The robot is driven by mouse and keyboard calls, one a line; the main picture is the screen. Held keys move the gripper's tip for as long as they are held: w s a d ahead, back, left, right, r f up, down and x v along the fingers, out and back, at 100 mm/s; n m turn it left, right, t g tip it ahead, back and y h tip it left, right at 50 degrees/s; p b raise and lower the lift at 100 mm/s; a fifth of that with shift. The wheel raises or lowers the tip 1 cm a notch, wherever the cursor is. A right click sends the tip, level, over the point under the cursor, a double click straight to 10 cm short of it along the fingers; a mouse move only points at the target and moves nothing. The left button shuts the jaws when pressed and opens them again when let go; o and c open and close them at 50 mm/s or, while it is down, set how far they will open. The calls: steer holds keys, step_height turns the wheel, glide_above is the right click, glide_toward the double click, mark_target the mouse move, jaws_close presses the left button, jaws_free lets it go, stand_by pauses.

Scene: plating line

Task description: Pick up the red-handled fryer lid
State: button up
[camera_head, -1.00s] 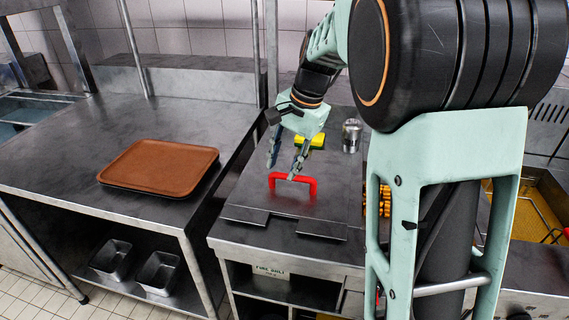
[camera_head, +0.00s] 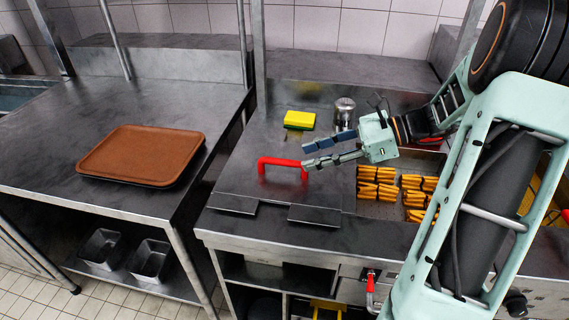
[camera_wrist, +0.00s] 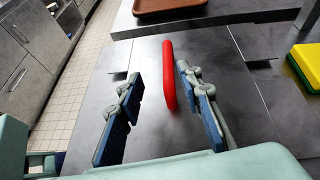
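The fryer lid (camera_head: 246,184) is a flat dark metal plate with an upright red handle (camera_head: 283,162), lying over the left part of the fryer. My gripper (camera_head: 306,156) is at the right end of the handle, its fingers pointing left and level. It is open. In the wrist view the red handle (camera_wrist: 169,75) shows between the two parted fingers of my gripper (camera_wrist: 158,72), nearer the right finger. I cannot tell whether that finger touches it.
A yellow and green sponge (camera_head: 299,119) and a metal shaker (camera_head: 344,112) stand behind the lid. Several golden fried pieces (camera_head: 378,182) lie right of it. A brown tray (camera_head: 143,155) is on the left counter (camera_head: 60,150), which has free room.

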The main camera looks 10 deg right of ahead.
mark_target(283, 161)
steer(key=shift+s+d+m+t, duration=0.15)
steer(key=shift+d+m+t, duration=0.35)
steer(key=shift+d+m, duration=0.45)
steer(key=b+x, duration=0.1)
steer(key=x, duration=0.9)
steer(key=shift+a+f, duration=0.1)
steer(key=shift+a, duration=0.05)
steer(key=shift+c, duration=0.5)
jaws_close()
steer(key=shift+w, duration=0.25)
